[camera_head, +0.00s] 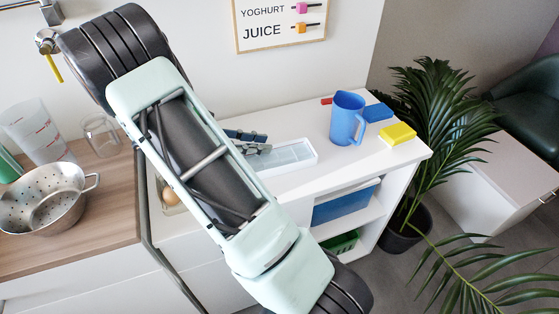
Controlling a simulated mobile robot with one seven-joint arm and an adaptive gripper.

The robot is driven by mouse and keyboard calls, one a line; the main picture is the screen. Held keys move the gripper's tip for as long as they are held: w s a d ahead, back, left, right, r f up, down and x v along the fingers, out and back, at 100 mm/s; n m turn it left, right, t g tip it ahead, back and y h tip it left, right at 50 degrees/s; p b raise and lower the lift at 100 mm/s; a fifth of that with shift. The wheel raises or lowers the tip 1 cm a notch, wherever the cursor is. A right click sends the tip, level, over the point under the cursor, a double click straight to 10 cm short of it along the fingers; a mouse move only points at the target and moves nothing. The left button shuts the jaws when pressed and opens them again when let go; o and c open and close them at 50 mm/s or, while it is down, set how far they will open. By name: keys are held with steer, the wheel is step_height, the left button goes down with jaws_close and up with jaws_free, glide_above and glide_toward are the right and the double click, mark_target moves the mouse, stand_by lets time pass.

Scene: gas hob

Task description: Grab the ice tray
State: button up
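A pale white ice tray (287,156) lies flat on the white counter, right of my arm. Its right part and rim show; its left end is hidden behind my gripper and arm. My gripper (258,146) shows only in part as dark grey pieces past the right edge of my pale green arm link. It is at the tray's left end and overlaps it in the picture. I cannot tell whether it touches the tray or how far its fingers are apart.
A blue jug (347,119), a yellow sponge (397,134) and a blue block (378,112) stand right of the tray. A metal colander (42,197), a measuring beaker (37,132) and a glass mug (101,136) are at left. A plant (440,125) stands beyond the counter's right end.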

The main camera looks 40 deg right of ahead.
mark_target(275, 145)
steer(key=x, duration=0.5)
steer(key=shift+w+f+b, duration=0.15)
steer(key=shift+f+b, duration=0.05)
steer(key=shift+b, duration=0.15)
steer(key=shift+c, duration=0.5)
jaws_close()
steer(key=shift+r, duration=0.1)
